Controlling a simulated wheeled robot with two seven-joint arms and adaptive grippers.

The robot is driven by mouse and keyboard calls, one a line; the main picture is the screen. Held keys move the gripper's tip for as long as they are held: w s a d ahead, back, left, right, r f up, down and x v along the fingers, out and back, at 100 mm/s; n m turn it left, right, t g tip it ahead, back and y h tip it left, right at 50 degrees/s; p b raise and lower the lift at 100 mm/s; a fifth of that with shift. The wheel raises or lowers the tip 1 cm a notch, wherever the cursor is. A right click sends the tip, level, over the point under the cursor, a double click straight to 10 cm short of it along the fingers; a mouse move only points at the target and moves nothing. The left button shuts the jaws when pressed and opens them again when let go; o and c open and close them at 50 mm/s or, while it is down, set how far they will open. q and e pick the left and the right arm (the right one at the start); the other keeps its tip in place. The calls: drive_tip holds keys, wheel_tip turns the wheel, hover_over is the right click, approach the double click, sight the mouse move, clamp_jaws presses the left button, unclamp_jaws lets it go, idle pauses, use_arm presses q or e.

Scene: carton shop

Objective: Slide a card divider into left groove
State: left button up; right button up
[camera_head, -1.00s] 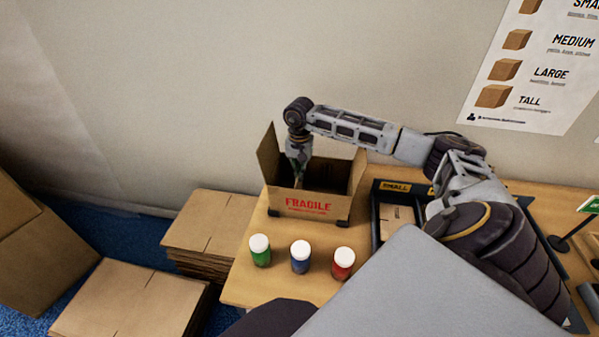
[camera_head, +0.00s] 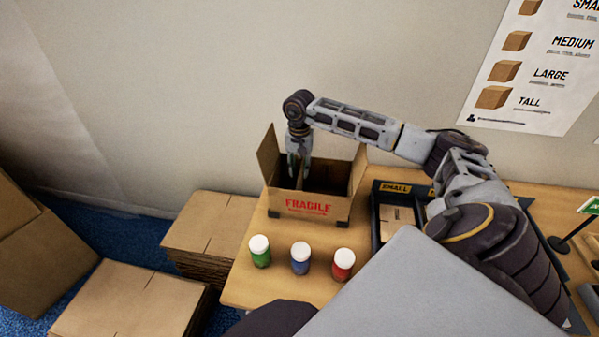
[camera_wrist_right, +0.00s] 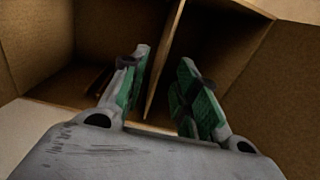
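The open carton marked FRAGILE (camera_head: 318,207) stands on the table with its flaps up. My right gripper (camera_head: 299,180) points down into its left part. In the right wrist view, a thin card divider (camera_wrist_right: 167,62) stands on edge inside the carton, between two spaces. The fingers of my right gripper (camera_wrist_right: 163,90) are spread, one on each side of the divider, with a gap showing on both sides. The grooves and the divider's lower edge cannot be made out. My left gripper is not in view.
Green (camera_head: 260,251), blue (camera_head: 300,257) and red (camera_head: 343,264) jars with white lids stand in front of the carton. A dark tray labelled SMALL (camera_head: 396,188) lies to its right. Stacked flat cardboard (camera_head: 207,232) is left of the table.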

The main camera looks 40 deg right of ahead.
wheel_tip(320, 180, up, 10)
drive_tip(key=shift+f, duration=0.25)
drive_tip(key=shift+f, duration=0.1)
idle(0.8)
